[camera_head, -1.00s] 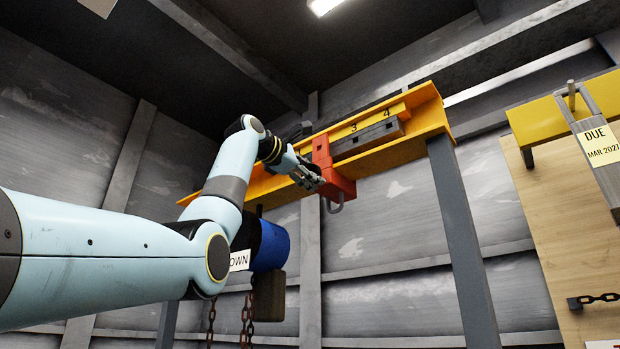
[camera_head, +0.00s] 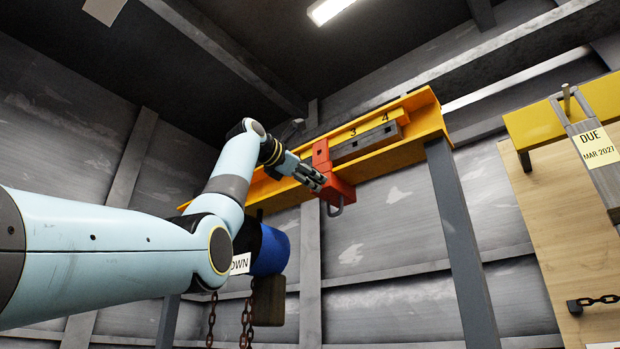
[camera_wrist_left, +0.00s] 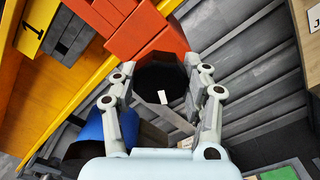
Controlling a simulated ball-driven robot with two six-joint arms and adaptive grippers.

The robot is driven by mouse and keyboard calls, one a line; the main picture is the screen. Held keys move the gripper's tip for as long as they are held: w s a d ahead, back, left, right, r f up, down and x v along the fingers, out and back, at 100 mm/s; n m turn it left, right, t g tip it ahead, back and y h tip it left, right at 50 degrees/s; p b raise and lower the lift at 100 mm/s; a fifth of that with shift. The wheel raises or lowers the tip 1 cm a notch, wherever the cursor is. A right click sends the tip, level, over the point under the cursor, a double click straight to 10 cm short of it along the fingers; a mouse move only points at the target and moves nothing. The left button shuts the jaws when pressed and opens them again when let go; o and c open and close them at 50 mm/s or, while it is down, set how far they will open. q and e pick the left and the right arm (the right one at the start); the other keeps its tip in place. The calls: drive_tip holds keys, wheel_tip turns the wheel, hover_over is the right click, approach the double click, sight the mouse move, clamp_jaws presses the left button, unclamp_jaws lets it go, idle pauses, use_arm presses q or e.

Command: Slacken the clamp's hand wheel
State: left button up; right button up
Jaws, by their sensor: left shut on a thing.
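The red clamp (camera_head: 338,190) hangs on the yellow beam, with a grey hook below it. In the left wrist view the clamp (camera_wrist_left: 145,35) is at the top. The black hand wheel (camera_wrist_left: 162,77) sits in front of it, with a small white mark on its face. My left gripper (camera_wrist_left: 160,88) is shut on the hand wheel, one finger on each side. In the head view my left gripper (camera_head: 319,181) is at the clamp's left side and the wheel cannot be made out. My right gripper is not in view.
The yellow beam (camera_head: 425,122) carries a grey block (camera_head: 365,142) beside the numbers 3 and 4. A blue cylinder (camera_head: 270,250) and chains hang below my left arm. A grey post (camera_head: 462,245) stands right of the clamp. A wooden board (camera_head: 555,220) is at the right.

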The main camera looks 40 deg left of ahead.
use_arm(q)
drive_tip(key=shift+f, duration=0.15)
drive_tip(key=o, duration=1.2)
drive_tip(key=shift+c, duration=0.2)
drive_tip(key=s+a, duration=0.1)
drive_tip(key=s, duration=1.1)
